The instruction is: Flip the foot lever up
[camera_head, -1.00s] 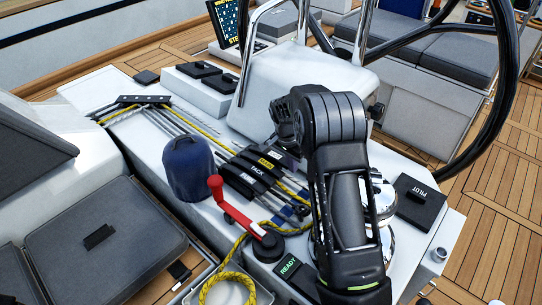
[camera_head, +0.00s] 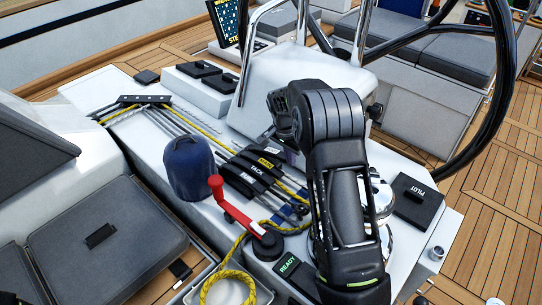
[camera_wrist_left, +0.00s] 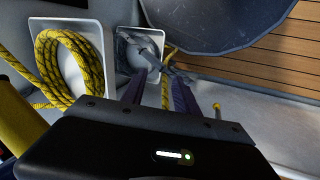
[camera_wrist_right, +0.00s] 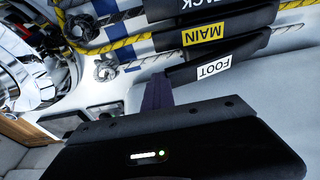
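The foot lever (camera_wrist_right: 212,66) is a black lever with a white FOOT label, lying beside the yellow-labelled MAIN lever (camera_wrist_right: 205,34) in the right wrist view. In the head view the foot lever (camera_head: 272,149) is the one nearest the white pod, partly covered by my right wrist. My right gripper (camera_wrist_right: 157,80) has its fingers together, with the tips at the near edge of the foot lever; whether they touch it I cannot tell. My left gripper (camera_wrist_left: 158,80) is open and empty in the left wrist view.
The TACK lever (camera_head: 257,172) lies beyond MAIN. A red-handled winch crank (camera_head: 238,217), a blue winch cover (camera_head: 188,168) and a chrome winch (camera_head: 378,198) stand nearby. A yellow rope coil (camera_wrist_left: 68,65) and a steering wheel (camera_head: 505,70) also show.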

